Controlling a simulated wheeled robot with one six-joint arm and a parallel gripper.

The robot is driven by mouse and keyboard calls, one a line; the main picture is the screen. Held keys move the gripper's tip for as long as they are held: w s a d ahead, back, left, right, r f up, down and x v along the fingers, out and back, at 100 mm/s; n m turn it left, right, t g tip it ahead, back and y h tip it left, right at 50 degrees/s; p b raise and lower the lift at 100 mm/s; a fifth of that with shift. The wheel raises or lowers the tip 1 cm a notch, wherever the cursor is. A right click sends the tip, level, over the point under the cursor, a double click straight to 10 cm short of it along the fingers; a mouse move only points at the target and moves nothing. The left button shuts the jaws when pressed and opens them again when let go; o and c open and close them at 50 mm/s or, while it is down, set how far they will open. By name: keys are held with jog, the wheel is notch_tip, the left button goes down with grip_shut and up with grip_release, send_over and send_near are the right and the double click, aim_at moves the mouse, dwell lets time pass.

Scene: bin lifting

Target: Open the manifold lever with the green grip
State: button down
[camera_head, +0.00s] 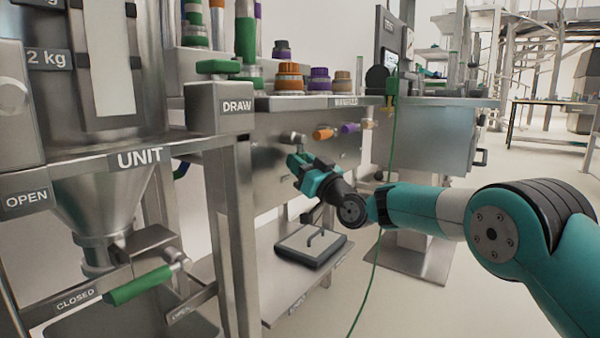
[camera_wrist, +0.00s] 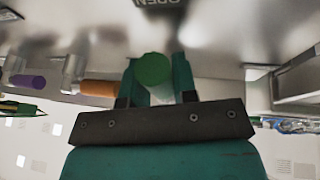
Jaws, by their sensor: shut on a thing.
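The manifold (camera_head: 315,165) is a grey metal panel at the middle of the head view. It carries a lever with an orange grip (camera_head: 323,134) and one with a purple grip (camera_head: 350,128). My gripper (camera_head: 298,163) is at the panel, left of and below these two. In the wrist view, the green grip (camera_wrist: 153,69) lies between the two teal fingers (camera_wrist: 156,82), which are shut on it. In the head view my gripper mostly hides this grip; a metal fitting (camera_head: 294,138) shows just above. An OPEN label (camera_wrist: 158,3) shows at the wrist view's top edge.
Another green-gripped lever (camera_head: 140,285) is under the hopper at left, beside a CLOSED label. A green cable (camera_head: 393,150) hangs near my arm. A black-rimmed plate (camera_head: 312,246) lies on the shelf below. Colored caps (camera_head: 289,77) stand above the panel.

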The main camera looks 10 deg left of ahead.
jog(key=shift+w, duration=0.1)
dwell(0.3)
jog(key=c, duration=0.9)
grip_release()
jog(key=b+v, duration=0.3)
jog(key=v, duration=1.4)
jog(key=shift+d+b, duration=0.25)
jog(key=shift+b, duration=0.15)
